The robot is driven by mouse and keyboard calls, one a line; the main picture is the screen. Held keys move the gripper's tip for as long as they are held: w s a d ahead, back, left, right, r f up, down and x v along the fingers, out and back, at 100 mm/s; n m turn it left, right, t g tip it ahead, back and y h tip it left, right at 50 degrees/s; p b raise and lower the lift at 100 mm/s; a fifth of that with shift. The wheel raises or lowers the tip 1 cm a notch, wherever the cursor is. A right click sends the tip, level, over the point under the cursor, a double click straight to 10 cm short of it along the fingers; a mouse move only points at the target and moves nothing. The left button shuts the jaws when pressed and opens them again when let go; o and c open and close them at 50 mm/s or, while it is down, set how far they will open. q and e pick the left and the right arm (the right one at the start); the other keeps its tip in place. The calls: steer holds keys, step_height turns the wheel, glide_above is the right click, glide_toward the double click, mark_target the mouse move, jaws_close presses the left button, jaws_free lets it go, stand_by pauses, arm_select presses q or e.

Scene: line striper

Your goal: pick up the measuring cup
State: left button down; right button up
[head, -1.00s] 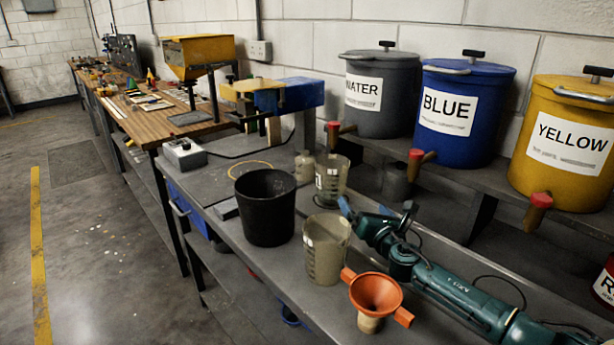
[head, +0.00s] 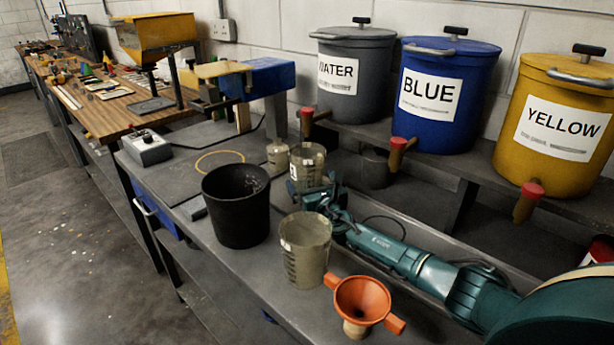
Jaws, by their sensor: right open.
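The front measuring cup (head: 305,252) is beside the orange funnel. The rear measuring cup (head: 307,160) has a small white label and stands farther back. My right gripper (head: 312,190) is open and reaches in from the right, low over the bench between the two cups. Its fingers overlap the lower part of the rear cup in the picture, hiding its base. I cannot tell whether they touch it. My left gripper is not in view.
A black bucket (head: 236,207) stands left of the cups. An orange funnel (head: 362,300) is in front. A small beige bottle (head: 278,155) is close to the rear cup. Water (head: 353,75), blue (head: 446,97) and yellow (head: 556,127) drums with taps line the raised shelf behind.

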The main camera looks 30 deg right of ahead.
steer(key=w+b, duration=0.2)
steer(key=w, duration=0.2)
steer(key=shift+d+f+b, duration=0.4)
steer(key=shift+w+d+r, duration=0.1)
steer(key=shift+w+r, duration=0.1)
steer(key=shift+w, duration=0.4)
steer(key=c, duration=0.9)
steer(key=shift+c, duration=0.5)
steer(key=shift+r, duration=0.15)
